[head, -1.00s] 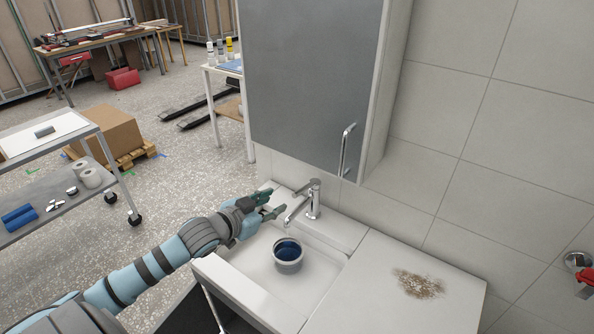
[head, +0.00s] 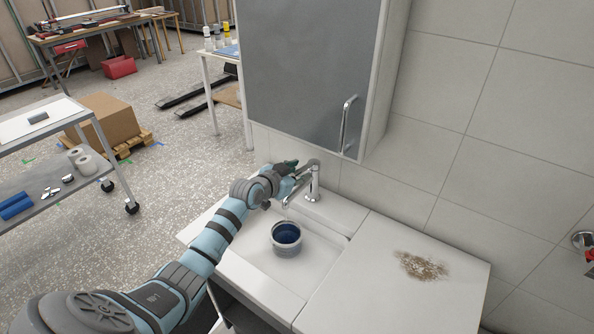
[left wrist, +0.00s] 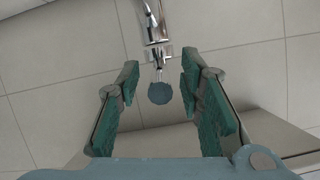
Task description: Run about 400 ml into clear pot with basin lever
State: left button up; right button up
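The clear pot (head: 286,246) stands upright in the white basin (head: 250,247), below the tap's spout. Its inside looks dark blue; I cannot read a water level. I see no clear stream from the chrome tap (head: 314,184). My left gripper (head: 287,175) is beside the tap's upper part, partly hiding it. In the left wrist view its green-padded fingers (left wrist: 160,80) are open. A round blue-grey piece (left wrist: 160,93), perhaps the lever's end, shows between them below chrome tap parts (left wrist: 157,35); contact is not visible. My right gripper is out of view.
A grey cabinet (head: 305,75) with a chrome handle (head: 348,123) hangs above the tap. A counter (head: 390,295) with a brown stain (head: 421,266) lies right of the basin. A trolley (head: 60,160) stands at the left.

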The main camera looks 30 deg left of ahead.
pick_arm(q)
grip_shut()
jog(key=shift+f+t+b, duration=0.3)
jog(key=shift+f+b, duration=0.3)
jog(key=shift+b, duration=0.45)
jog(key=shift+s+b, duration=0.1)
jog(key=shift+b, duration=0.2)
jog(key=shift+r, duration=0.2)
grip_release()
jog(key=shift+s, duration=0.1)
